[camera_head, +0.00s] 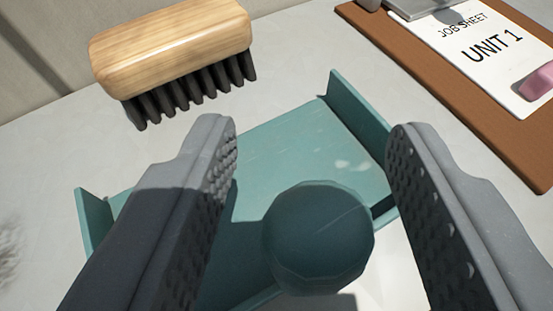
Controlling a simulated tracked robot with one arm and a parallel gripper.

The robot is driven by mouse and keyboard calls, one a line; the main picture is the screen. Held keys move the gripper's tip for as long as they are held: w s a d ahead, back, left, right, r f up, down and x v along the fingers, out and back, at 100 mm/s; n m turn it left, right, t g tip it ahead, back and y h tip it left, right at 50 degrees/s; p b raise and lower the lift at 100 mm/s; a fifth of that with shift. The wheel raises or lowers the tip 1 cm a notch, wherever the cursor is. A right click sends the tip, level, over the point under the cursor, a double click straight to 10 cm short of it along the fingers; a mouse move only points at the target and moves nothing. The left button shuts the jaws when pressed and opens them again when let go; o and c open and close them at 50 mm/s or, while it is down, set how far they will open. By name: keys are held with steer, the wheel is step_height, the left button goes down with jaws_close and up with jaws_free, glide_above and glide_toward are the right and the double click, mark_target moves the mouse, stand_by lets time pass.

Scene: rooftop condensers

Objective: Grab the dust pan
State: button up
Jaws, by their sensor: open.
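The teal dust pan (290,150) lies on the pale surface in the middle of the view, with raised side walls at its left and right. A round dark teal knob (318,238), seemingly the end of its handle, faces me in the lower middle. My gripper (308,140) is open, with one grey textured finger on each side of the knob. The fingers are apart from the knob in the picture and cover parts of the pan. I cannot tell how far the fingertips are above the pan.
A wooden brush (172,45) with dark bristles lies behind the pan at upper left. A brown clipboard (440,85) with a job sheet (475,40) reading "UNIT 1" lies at upper right. A pink object (538,82) rests on the sheet. A wall (40,60) stands at the back left.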

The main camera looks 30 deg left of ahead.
steer(key=shift+w+a+f, duration=0.15)
steer(key=shift+w+f, duration=0.1)
steer(key=shift+w, duration=0.2)
steer(key=shift+c, duration=0.4)
jaws_close()
steer(key=shift+r, duration=0.2)
